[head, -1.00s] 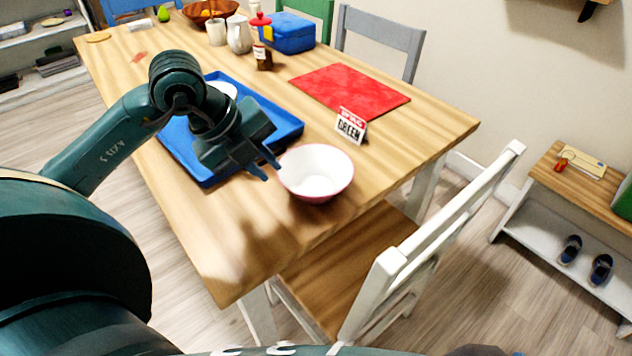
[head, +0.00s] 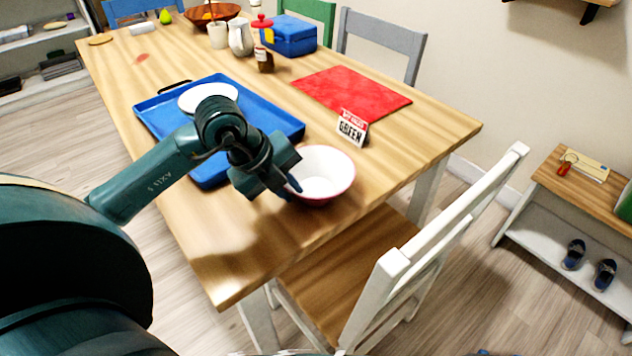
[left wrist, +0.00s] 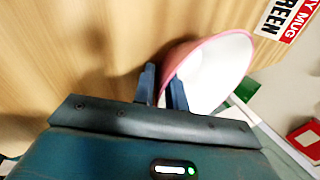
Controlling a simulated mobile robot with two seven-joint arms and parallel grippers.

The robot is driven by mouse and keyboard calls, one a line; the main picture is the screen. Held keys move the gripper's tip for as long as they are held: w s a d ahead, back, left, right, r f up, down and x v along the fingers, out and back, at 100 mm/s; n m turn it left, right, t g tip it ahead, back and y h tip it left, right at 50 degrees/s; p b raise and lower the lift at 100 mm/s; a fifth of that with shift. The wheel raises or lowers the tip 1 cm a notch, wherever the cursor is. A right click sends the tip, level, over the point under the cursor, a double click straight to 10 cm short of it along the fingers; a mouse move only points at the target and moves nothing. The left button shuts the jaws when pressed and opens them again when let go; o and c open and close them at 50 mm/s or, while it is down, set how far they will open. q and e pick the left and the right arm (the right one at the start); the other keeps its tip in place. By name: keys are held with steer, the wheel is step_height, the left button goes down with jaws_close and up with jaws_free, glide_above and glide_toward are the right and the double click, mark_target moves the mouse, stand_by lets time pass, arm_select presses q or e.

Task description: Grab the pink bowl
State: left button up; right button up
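My left gripper (head: 290,187) is at the bowl's left side in the head view. In the left wrist view the two fingers of the left gripper (left wrist: 162,88) are a little apart, one on either side of the wall of the bowl (left wrist: 212,75). The right gripper is not in view.
A blue tray (head: 160,112) with a white plate (head: 208,96) lies beside my left arm. A "GREEN" sign (head: 352,129) and red mat (head: 350,94) are behind the bowl. A white chair (head: 432,250) stands close at the table's front right.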

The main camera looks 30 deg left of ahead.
arm_select(q)
jaws_close()
